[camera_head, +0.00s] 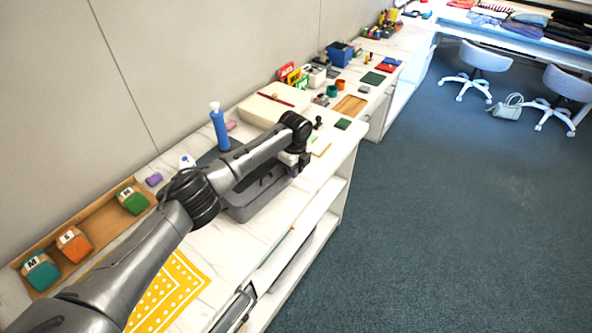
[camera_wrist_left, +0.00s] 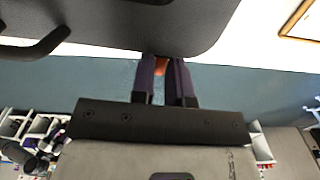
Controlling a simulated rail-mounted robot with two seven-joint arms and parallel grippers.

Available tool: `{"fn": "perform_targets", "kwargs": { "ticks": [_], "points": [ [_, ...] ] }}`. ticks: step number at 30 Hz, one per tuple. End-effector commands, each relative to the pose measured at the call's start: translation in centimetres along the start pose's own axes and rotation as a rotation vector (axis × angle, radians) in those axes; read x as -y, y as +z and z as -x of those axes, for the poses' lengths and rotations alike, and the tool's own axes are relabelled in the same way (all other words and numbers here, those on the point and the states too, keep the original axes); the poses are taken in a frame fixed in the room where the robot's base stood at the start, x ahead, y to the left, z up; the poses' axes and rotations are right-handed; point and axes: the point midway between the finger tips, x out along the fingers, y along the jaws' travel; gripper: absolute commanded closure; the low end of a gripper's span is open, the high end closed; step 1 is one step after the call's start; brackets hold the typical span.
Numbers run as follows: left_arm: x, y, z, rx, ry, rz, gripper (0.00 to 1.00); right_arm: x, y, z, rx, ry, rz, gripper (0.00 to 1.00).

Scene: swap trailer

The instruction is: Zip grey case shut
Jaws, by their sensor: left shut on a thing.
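The grey case (camera_head: 247,208) lies on the white counter, partly hidden behind my left arm in the head view. Its grey side (camera_wrist_left: 130,22), with a dark handle (camera_wrist_left: 35,46), fills the top of the left wrist view. My left gripper (camera_head: 293,166) is at the case's right end. In the left wrist view my left gripper (camera_wrist_left: 163,68) is shut on a small orange piece, which looks like the zip pull (camera_wrist_left: 159,68), at the case's edge. How far the zip is closed cannot be told. My right gripper is not in view.
A blue bottle (camera_head: 219,128) stands close behind the case. A cream box (camera_head: 262,109) with a dark red pen lies beyond it. A wooden tray (camera_head: 62,240) of labelled blocks and a yellow patterned cloth (camera_head: 178,290) are at the near left. The counter's front edge is close to the gripper.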

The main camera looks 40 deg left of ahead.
Motion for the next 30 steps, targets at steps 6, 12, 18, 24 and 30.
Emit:
{"fn": "perform_targets", "kwargs": {
  "ticks": [6, 12, 18, 24, 30],
  "points": [
    [0.1, 0.0, 0.1, 0.000, -0.003, -0.001, 1.00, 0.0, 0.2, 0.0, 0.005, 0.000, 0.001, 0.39],
    [0.1, 0.0, 0.1, 0.000, -0.003, -0.001, 0.71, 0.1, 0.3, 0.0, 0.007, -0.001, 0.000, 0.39],
    [0.0, 0.0, 0.0, 0.000, -0.002, -0.001, 0.63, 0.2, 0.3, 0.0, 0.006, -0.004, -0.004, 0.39],
    [0.1, 0.0, 0.3, 0.000, -0.003, -0.001, 0.63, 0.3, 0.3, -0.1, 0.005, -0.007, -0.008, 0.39],
    [0.1, 0.0, 2.9, 0.000, -0.006, -0.002, 0.63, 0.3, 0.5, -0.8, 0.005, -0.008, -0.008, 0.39]
  ]
}}
